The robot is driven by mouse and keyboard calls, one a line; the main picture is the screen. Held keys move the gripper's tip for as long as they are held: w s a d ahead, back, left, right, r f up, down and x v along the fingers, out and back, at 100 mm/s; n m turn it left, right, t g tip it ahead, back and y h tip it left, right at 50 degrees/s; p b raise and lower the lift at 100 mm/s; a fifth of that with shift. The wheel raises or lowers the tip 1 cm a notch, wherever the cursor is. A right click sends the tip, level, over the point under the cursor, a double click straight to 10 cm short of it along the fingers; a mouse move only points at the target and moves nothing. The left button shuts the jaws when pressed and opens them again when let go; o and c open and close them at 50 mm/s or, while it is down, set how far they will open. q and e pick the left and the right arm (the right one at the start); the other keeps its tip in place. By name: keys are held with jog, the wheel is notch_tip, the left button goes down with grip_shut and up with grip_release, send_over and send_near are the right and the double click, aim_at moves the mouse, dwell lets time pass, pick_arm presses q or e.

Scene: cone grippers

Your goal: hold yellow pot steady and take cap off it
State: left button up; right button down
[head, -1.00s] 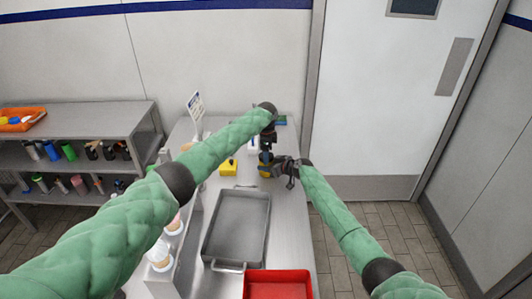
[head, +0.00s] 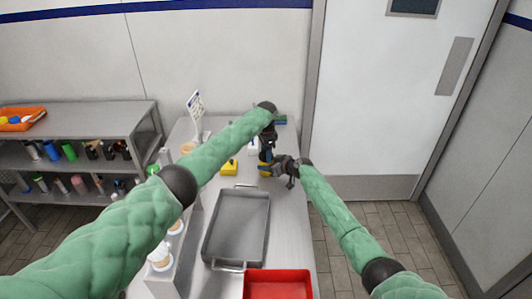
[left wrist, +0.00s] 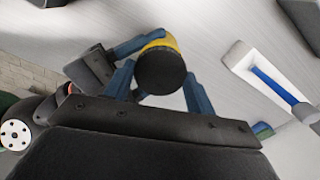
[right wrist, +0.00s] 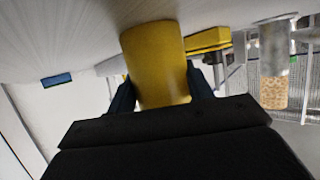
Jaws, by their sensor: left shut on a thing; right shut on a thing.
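The yellow pot (right wrist: 157,60) stands upright on the table in the right wrist view, which looks upside down. My right gripper (right wrist: 162,92) is shut on its sides. In the left wrist view the dark round cap (left wrist: 160,72) covers most of the pot (left wrist: 160,42). My left gripper (left wrist: 158,90) is shut around the cap from above. I cannot tell whether there is a gap between cap and pot. In the head view my left gripper (head: 266,152) is above and my right gripper (head: 272,168) beside the pot, which they mostly hide.
A yellow block (head: 229,168) sits left of the pot. A grey metal tray (head: 207,240) and a red tray (head: 278,275) lie nearer on the table. A holder with cups (head: 163,258) lines the left edge. A sign (head: 195,104) stands at the back.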

pick_arm(q)
jog(key=o, duration=1.1)
jog(key=shift+s+d+f, duration=0.1)
jog(key=shift+r, duration=2.3)
jog(key=shift+c, duration=0.5)
notch_tip(320, 180, up, 3)
jog(key=m, duration=0.3)
jog(key=shift+r, duration=0.1)
jog(key=shift+f, duration=3.9)
jog(key=c, duration=1)
jog(key=shift+n, duration=1.5)
